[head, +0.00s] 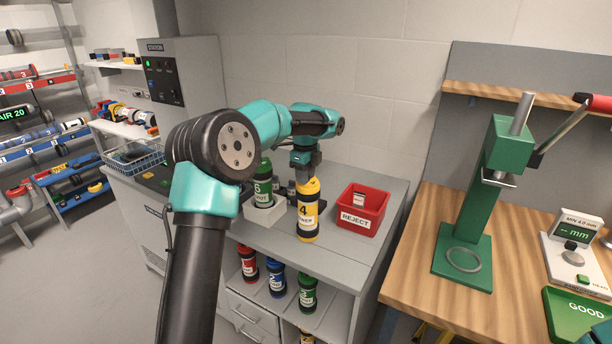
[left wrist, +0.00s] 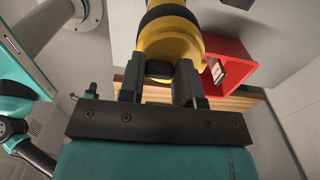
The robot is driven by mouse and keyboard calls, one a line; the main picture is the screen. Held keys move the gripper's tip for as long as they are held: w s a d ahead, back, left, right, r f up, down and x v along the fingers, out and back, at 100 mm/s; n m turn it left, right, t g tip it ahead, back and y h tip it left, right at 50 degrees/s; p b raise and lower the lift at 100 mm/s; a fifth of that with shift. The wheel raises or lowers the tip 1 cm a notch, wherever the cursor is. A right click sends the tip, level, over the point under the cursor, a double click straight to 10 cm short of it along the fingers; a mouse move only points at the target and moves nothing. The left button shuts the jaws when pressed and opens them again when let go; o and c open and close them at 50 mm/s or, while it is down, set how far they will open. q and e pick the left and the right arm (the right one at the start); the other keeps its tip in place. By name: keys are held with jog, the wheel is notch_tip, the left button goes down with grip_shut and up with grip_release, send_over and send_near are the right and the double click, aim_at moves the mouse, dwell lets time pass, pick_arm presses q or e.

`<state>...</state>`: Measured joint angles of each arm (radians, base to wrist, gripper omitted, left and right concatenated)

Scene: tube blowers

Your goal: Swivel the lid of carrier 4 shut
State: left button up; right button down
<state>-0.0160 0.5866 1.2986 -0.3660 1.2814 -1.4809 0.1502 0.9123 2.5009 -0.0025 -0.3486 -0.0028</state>
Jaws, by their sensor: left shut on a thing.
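Carrier 4 (head: 308,208) is a yellow canister with black bands and a white label. It looks upright over the grey counter; whether its base touches is hard to tell. My left gripper (head: 304,172) is at its top end. In the left wrist view, my left gripper (left wrist: 158,76) is shut on a small dark piece at the yellow end of carrier 4 (left wrist: 172,40). The fingers hide most of that piece, and I cannot tell how the lid is turned. My right gripper is not in view.
A green carrier 6 (head: 264,186) stands in a white holder (head: 264,212) just left of carrier 4. A red REJECT bin (head: 362,209) is to the right. Several carriers stand on the shelf below. A green press (head: 480,200) stands on the wooden bench (head: 415,250).

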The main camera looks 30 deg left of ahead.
pick_arm(q)
jog(key=o, duration=0.9)
jog(key=shift+r, duration=0.1)
notch_tip(320, 180, up, 17)
jog(key=shift+r, duration=0.1)
dwell(0.4)
dwell(0.4)
